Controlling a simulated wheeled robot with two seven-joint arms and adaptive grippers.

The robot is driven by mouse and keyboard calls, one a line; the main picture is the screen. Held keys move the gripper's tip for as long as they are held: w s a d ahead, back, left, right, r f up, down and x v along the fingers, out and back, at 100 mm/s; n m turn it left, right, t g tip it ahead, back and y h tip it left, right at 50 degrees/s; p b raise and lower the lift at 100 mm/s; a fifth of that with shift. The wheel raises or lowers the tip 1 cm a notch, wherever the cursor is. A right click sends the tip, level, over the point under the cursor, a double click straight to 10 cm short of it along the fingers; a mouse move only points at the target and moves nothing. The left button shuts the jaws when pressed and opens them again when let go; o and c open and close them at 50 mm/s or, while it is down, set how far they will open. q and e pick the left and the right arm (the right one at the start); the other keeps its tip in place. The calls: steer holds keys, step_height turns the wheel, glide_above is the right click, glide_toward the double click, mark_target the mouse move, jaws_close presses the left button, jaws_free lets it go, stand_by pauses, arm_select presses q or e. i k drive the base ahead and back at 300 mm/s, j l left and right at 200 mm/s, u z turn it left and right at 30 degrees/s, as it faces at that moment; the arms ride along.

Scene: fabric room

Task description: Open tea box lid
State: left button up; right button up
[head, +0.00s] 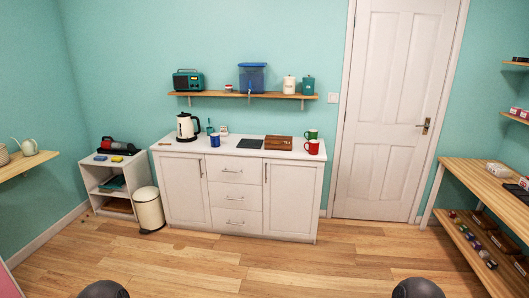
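A brown wooden box (278,142) sits on the white cabinet's worktop, right of a dark flat square. It looks like the tea box, and its lid appears shut, though it is small at this distance. The cabinet stands well ahead of me across the floor. Neither of my grippers shows in the head view. Only dark rounded parts, probably of my own arms, show at the bottom edge.
The white cabinet (236,181) also bears a kettle (187,127), a blue mug (215,140), a dark square (249,143), a green mug (312,134) and a red mug (313,147). A bin (148,209) stands left. A wooden table (490,187) stands right. The floor (240,262) between is clear.

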mark_target(269, 139)
steer(key=i, duration=1.95)
steer(key=i+z, duration=0.1)
steer(key=i, duration=0.55)
steer(key=i+j+z, duration=0.1)
steer(key=i, duration=0.55)
steer(key=i+j+z, duration=0.1)
steer(key=i, duration=0.55)
steer(key=j, duration=0.1)
